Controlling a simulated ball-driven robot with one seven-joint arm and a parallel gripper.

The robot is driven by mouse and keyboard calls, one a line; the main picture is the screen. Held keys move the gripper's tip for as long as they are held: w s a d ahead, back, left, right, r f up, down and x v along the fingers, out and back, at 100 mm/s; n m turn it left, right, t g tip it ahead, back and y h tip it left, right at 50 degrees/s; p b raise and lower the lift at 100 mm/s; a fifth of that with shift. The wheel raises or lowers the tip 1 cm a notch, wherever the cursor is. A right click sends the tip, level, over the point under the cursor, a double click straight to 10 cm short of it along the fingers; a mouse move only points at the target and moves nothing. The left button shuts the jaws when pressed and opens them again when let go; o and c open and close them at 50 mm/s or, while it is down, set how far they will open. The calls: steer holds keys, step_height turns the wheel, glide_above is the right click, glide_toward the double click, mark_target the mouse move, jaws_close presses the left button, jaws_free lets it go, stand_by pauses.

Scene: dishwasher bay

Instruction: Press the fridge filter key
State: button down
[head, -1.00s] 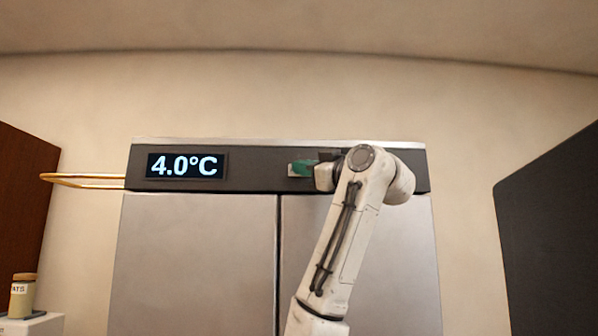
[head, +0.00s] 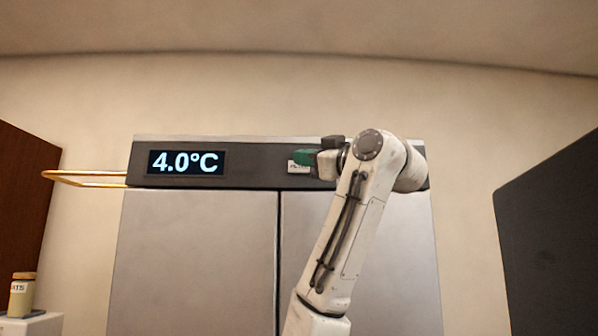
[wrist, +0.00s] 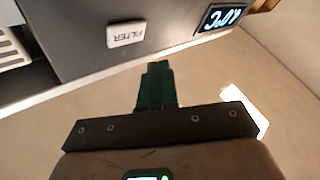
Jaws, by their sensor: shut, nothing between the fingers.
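The filter key is a pale, rounded button labelled "FILTER" (wrist: 126,34) on the fridge's dark top panel. It shows upside down in the wrist view. In the head view the key (head: 297,167) is partly hidden behind my gripper (head: 303,157). My gripper has green fingers, which are shut and empty. In the wrist view the fingers (wrist: 155,84) point up toward the panel, below and right of the key in the picture. Whether they touch the panel cannot be told, but they are not on the key.
The fridge (head: 200,250) has two grey doors under the panel. A display reading 4.0°C (head: 186,162) is at the panel's left. A brass rail (head: 85,178) sticks out at left. A jar (head: 22,295) stands at lower left. A dark cabinet (head: 550,240) is at right.

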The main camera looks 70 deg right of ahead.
steer(key=shift+s+a, duration=0.35)
steer(key=shift+a, duration=0.45)
stand_by(0.4)
